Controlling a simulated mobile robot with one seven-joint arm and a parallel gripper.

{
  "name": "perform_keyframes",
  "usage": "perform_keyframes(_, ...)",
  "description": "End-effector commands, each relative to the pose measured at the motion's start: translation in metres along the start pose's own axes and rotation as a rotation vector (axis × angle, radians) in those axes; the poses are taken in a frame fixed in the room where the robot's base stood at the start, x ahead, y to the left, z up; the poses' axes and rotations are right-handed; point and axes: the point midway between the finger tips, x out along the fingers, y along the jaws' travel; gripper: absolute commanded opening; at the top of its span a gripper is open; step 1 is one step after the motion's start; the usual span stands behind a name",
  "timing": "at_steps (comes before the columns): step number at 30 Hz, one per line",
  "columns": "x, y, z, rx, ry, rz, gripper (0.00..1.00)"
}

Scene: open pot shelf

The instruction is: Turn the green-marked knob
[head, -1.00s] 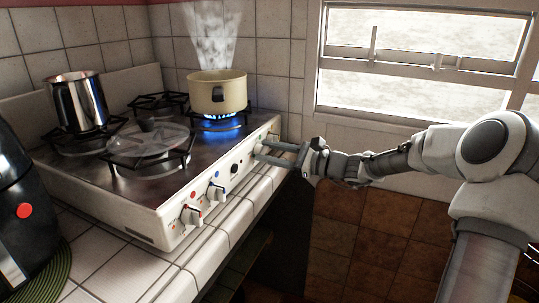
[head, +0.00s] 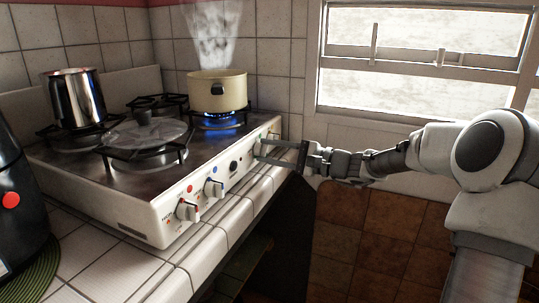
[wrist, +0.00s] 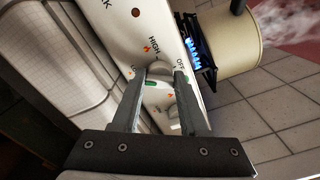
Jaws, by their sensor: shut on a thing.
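The green-marked knob (wrist: 159,70) is on the stove's white front panel, between the tips of my gripper (wrist: 157,73) in the wrist view. A green mark (wrist: 152,84) shows beside it, with HIGH and OFF lettering around the knob. My gripper is shut on this knob, one finger on each side. In the head view my gripper (head: 260,149) reaches in from the right to the far end of the panel, and its fingers mostly hide the knob. A cream pot (head: 216,92) steams over a lit blue flame (head: 218,122) on the back right burner.
A red-marked knob (head: 186,210) and a blue-marked knob (head: 213,188) sit nearer on the panel, with a black button (head: 234,166). A steel pot (head: 73,100) and a glass lid (head: 145,133) rest on other burners. A black appliance (head: 15,205) stands at left.

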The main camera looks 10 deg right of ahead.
Motion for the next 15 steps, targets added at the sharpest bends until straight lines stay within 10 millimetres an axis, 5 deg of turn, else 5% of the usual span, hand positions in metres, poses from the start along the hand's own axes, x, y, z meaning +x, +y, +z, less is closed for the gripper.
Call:
perform_keyframes(12,-0.0005,0.0005,-0.0005,-0.01,0.001,0.002,0.0)
perform_keyframes(13,-0.0006,0.0005,-0.0005,-0.01,0.001,0.002,0.45)
perform_keyframes(15,-0.0005,0.0005,-0.0005,-0.01,0.001,0.002,0.58)
